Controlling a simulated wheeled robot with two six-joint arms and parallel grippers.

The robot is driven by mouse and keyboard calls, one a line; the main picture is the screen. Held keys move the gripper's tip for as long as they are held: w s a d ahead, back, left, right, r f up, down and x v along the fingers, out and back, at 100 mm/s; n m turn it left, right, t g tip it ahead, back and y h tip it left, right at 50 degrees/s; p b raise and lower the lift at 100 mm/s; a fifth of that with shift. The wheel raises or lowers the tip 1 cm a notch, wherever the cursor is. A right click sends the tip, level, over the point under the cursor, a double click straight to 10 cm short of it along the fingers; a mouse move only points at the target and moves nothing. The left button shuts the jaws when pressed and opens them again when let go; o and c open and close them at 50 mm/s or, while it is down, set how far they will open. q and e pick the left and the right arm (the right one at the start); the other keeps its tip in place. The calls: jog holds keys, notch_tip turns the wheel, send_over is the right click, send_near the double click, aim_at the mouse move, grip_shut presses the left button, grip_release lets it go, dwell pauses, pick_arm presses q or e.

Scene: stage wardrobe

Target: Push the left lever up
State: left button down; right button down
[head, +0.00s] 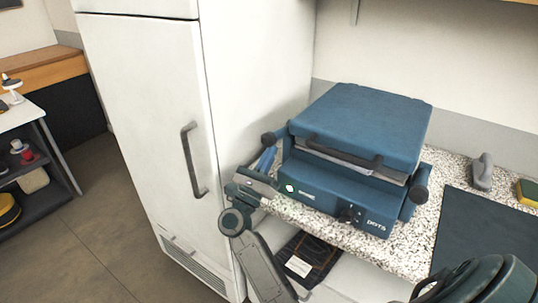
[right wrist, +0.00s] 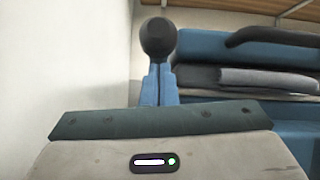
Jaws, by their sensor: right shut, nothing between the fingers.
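The blue press (head: 350,185) stands on the speckled counter beside the white fridge. Its left lever (head: 266,158) is a blue bar with a black knob on the press's left side. In the right wrist view the left lever's knob (right wrist: 158,38) shows straight ahead, above my gripper; its lower bar is hidden behind the gripper. My right gripper (head: 268,183) is shut and empty, low beside the left lever and the press's front left corner. I cannot tell whether it touches the lever. My left gripper is not in view.
The white fridge (head: 150,130) stands close on the left of the lever. The press's right knob (head: 420,194) sticks out at its right side. A dark mat (head: 485,225), a grey-handled tool (head: 483,172) and a yellow-green sponge (head: 527,192) lie on the counter (head: 405,258) to the right.

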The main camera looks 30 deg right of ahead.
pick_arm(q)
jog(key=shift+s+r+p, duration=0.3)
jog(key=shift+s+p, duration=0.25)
pick_arm(e)
jog(key=shift+r, duration=0.35)
